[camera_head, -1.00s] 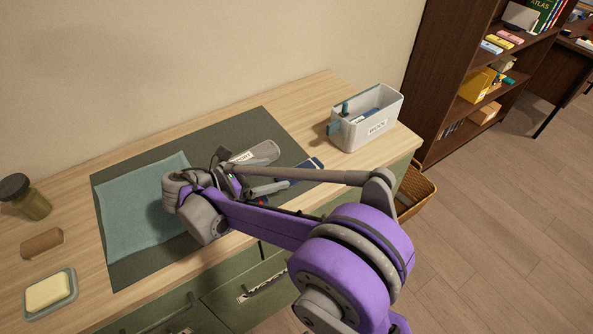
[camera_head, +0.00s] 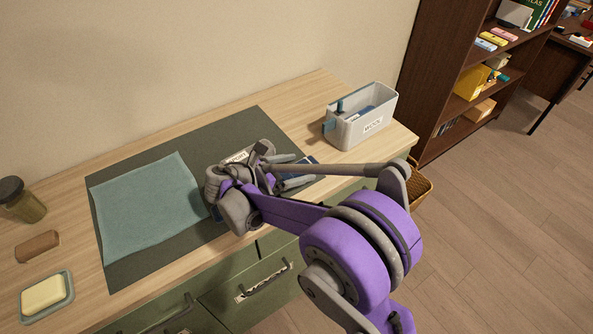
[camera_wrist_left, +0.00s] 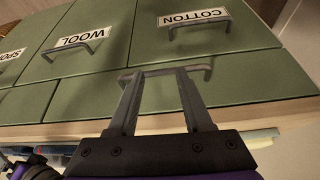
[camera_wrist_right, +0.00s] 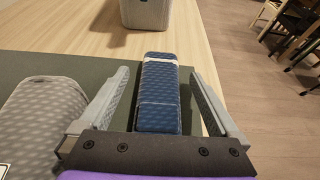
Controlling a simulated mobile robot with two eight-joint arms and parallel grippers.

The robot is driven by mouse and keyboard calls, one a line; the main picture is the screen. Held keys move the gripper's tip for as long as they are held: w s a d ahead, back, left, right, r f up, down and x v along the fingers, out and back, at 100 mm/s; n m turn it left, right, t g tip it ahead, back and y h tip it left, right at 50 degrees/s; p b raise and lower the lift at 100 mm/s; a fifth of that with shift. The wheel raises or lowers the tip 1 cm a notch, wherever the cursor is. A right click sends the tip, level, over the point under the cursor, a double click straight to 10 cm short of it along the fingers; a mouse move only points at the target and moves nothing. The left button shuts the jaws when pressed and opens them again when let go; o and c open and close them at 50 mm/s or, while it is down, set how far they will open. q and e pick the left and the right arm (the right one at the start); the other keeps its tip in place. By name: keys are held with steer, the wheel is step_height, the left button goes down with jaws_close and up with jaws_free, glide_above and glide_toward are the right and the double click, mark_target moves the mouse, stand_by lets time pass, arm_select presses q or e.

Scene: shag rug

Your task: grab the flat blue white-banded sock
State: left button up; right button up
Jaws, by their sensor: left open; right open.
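The flat blue sock (camera_wrist_right: 160,95) with a white band near its far end lies on the dark mat (camera_wrist_right: 93,66). In the right wrist view my right gripper (camera_wrist_right: 160,76) is open, with one finger on each side of the sock; I cannot tell how high above it they are. In the head view the right gripper (camera_head: 291,170) and wrist hide most of the sock (camera_head: 304,165). My left gripper (camera_wrist_left: 158,74) is open and empty, in front of a green drawer handle (camera_wrist_left: 203,72); it is not in the head view.
A grey patterned sock (camera_wrist_right: 45,112) lies left of the blue one. A teal cloth (camera_head: 150,215) covers the mat's left part. A white bin (camera_head: 375,126) labelled WOOL stands at the right. A soap dish (camera_head: 67,302), brown roll (camera_head: 37,246) and jar (camera_head: 22,201) are left.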

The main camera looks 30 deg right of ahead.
steer(key=c, duration=1.4)
steer(key=shift+r, duration=0.1)
